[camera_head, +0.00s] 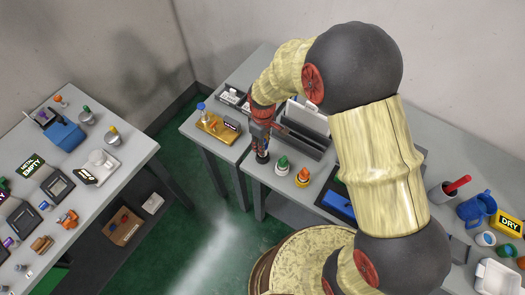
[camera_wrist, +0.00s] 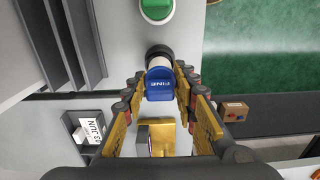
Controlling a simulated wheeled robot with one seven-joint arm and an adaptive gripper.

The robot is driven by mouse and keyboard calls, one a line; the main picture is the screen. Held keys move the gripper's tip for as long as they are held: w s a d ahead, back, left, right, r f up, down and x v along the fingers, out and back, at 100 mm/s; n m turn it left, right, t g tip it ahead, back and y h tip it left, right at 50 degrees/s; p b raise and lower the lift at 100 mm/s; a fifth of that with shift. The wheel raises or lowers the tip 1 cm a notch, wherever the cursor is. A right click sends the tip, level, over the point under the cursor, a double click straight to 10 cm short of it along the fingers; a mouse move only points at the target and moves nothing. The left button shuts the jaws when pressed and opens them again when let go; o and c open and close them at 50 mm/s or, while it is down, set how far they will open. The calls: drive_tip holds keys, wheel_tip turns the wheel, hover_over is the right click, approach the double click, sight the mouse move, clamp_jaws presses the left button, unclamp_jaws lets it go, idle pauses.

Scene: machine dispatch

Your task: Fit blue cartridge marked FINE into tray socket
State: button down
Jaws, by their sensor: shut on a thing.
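A blue-capped cartridge (camera_wrist: 159,84) with white lettering, too small to read surely, is between my fingers in the wrist view. Its pale body runs to a dark round base (camera_wrist: 159,51). My gripper (camera_wrist: 160,92) is shut on it. In the head view my gripper (camera_head: 262,138) points down over the middle table, and the dark base (camera_head: 262,157) shows below it, at or near the tabletop. I cannot tell whether they touch.
A green-topped cartridge (camera_head: 282,162) and an orange one (camera_head: 303,178) stand right of my gripper. A dark slotted rack (camera_head: 305,143) is behind. A blue tray (camera_head: 336,206) lies farther right. A cluttered table (camera_head: 125,160) stands left across a floor gap.

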drive_tip(key=shift+r+p, duration=1.1)
drive_tip(key=shift+r, duration=0.8)
